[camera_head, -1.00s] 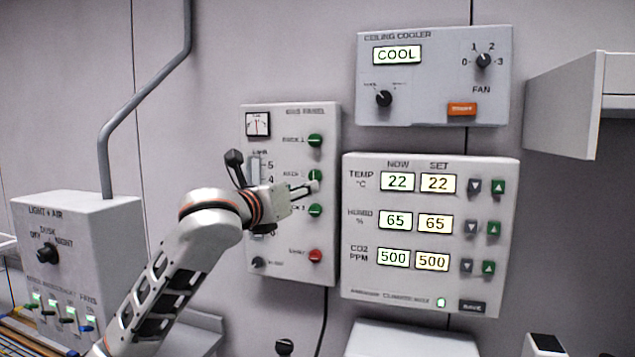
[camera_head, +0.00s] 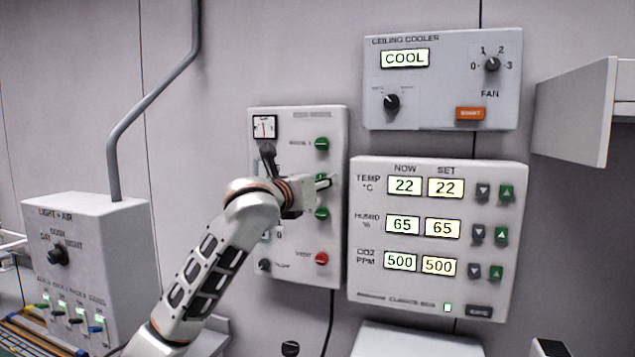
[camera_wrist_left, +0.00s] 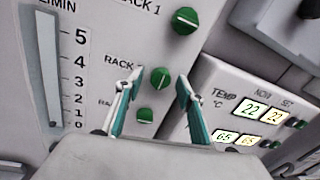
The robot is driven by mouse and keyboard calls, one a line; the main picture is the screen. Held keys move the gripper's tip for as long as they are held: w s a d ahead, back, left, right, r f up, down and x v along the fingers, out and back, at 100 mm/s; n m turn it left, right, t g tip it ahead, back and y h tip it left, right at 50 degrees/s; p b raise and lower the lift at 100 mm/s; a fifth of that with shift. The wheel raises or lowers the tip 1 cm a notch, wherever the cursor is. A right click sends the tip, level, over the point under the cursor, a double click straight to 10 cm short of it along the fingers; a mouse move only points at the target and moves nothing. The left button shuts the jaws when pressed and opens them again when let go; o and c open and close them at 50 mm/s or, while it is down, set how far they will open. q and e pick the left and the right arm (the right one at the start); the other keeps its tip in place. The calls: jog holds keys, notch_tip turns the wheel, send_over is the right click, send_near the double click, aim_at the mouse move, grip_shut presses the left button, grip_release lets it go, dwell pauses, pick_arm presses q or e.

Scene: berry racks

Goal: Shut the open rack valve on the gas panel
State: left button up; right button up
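The gas panel (camera_head: 337,160) is a pale upright box on the wall with a small gauge, a flow scale, three green knobs and a red knob. The middle rack knob (camera_wrist_left: 161,78) carries a white line slanted differently from those on the rack 1 knob (camera_wrist_left: 184,20) and the lower green knob (camera_wrist_left: 145,114). My left gripper (camera_head: 325,183) is at the panel, partly covering the middle knob in the head view. In the left wrist view its two fingers (camera_wrist_left: 158,76) are open, one either side of that knob; contact cannot be told. My right gripper is out of view.
The climate box (camera_head: 437,178) is close on the right of the gas panel, and the ceiling cooler box (camera_head: 440,100) is above it. The red knob (camera_head: 321,258) is low on the panel. The light and air box (camera_head: 85,250) stands at left.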

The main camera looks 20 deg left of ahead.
pick_arm(q)
jog(key=shift+c, duration=0.3)
grip_shut()
jog(key=shift+n, duration=0.3)
jog(key=n, duration=0.6)
jog(key=n+t+y, duration=0.1)
jog(key=n, duration=0.5)
jog(key=n+y, duration=0.1)
jog(key=n, duration=0.5)
jog(key=shift+d+f, duration=0.15)
jog(key=shift+d, duration=0.1)
jog(key=shift+n, duration=0.4)
